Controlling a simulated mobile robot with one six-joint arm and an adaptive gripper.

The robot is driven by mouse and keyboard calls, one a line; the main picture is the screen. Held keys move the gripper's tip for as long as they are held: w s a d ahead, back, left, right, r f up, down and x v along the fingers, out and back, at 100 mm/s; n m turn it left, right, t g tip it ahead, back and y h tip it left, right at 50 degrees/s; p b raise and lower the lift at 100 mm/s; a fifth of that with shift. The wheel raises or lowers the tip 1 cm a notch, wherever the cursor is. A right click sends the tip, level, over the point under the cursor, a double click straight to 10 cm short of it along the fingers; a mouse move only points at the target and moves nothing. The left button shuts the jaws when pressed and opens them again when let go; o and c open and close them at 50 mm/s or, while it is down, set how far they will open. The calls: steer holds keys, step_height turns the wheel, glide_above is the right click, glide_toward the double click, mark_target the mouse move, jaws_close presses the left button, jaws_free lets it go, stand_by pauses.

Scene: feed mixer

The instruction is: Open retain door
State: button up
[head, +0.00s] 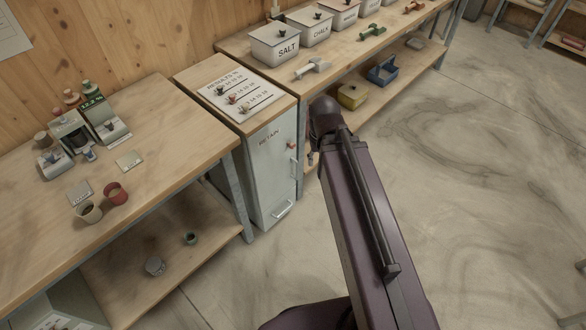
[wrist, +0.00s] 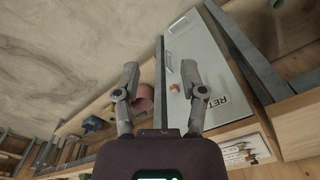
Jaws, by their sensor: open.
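The retain door (head: 270,180) is the pale grey front of a narrow cabinet, lettered RETAIN, and it looks closed. It has a vertical bar handle (head: 294,165) near its right edge, a small red piece (head: 291,146) above that, and a lower handle (head: 283,209). In the wrist view the door (wrist: 203,55) appears turned over, with the lettering at lower right. My gripper (wrist: 160,70) is open and empty. Its right finger overlaps the door in the picture; I cannot tell the distance. In the head view my arm mostly hides the gripper.
A results board (head: 239,93) lies on the cabinet top. A workbench (head: 165,165) with cups and devices stands at left. Another bench (head: 345,50) with labelled bins (head: 275,47) runs right, with a yellow box (head: 352,96) on its lower shelf. The floor (head: 480,170) at right is clear.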

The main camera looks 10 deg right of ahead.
steer(key=shift+a, duration=0.35)
steer(key=shift+f, duration=0.1)
steer(key=w+d+f+n+t+y+b, duration=0.3)
steer(key=w+f+n+b, duration=0.6)
steer(key=w+f+b, duration=1.6)
steer(key=shift+w+d+f+n+b, duration=0.2)
steer(key=shift+f+n+b, duration=0.1)
steer(key=shift+f+b, duration=1.8)
steer(key=shift+r+b, duration=0.4)
steer(key=shift+f, duration=0.15)
steer(key=b, duration=1.3)
glide_above(297, 178)
steer(key=f, duration=1.2)
steer(key=shift+w+f, duration=0.2)
steer(key=shift+w, duration=0.1)
